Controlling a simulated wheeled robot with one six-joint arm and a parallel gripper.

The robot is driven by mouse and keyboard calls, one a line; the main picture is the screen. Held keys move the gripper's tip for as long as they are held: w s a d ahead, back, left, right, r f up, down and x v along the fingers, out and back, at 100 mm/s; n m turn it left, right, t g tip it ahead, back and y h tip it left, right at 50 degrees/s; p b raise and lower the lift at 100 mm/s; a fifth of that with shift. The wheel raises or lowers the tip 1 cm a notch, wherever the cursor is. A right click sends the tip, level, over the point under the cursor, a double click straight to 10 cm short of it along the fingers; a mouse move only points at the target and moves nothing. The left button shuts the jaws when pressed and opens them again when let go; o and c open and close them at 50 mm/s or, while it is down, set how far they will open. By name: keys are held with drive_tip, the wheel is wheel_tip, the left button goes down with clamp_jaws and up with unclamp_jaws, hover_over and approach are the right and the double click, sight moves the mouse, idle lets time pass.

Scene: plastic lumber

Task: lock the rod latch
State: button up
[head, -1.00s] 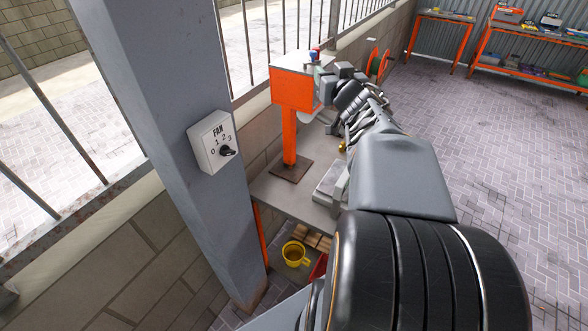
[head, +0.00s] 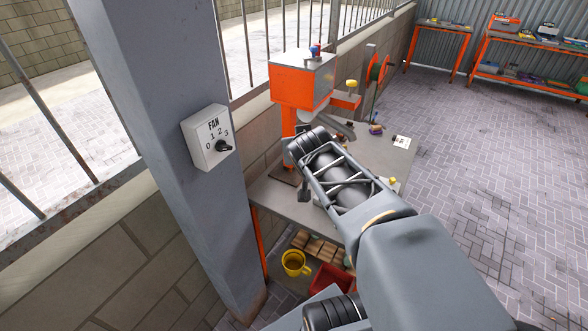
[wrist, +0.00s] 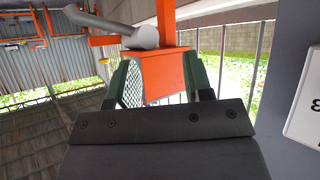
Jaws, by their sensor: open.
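No part can be named the rod latch with certainty. An orange machine head (head: 303,85) stands on an orange post above the bench. It has a red and blue knob on its grey top and a yellow-knobbed part (head: 350,87) at its right side. My gripper (head: 292,152) is in front of the post, below the head, its fingers mostly hidden. In the wrist view, which looks upside down, my gripper (wrist: 157,80) is open and empty. The orange head (wrist: 166,76) shows beyond and between the green fingers, with a round-ended grey rod (wrist: 143,38) at its edge.
A grey pillar with a FAN switch box (head: 207,138) stands at left, beside the barred wall. The grey bench (head: 385,155) bears small parts and a white card (head: 401,142). A yellow mug (head: 295,262) and red bin (head: 330,278) are below. The floor at right is clear.

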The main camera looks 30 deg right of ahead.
drive_tip(key=shift+n+g+y, duration=0.4)
drive_tip(key=shift+g+y, duration=0.1)
drive_tip(key=shift+g, duration=0.3)
drive_tip(key=shift+s+a+f+b, duration=0.15)
drive_tip(key=shift+s+a+f, duration=0.15)
drive_tip(key=shift+a+f, duration=0.3)
drive_tip(key=shift+s+a+f+b, duration=0.1)
drive_tip(key=shift+s+a+f, duration=0.15)
drive_tip(key=shift+a+f, duration=0.3)
drive_tip(key=shift+s+a+f+b, duration=0.15)
drive_tip(key=shift+s+a+f, duration=0.15)
drive_tip(key=shift+a+f, duration=0.3)
drive_tip(key=shift+d, duration=0.1)
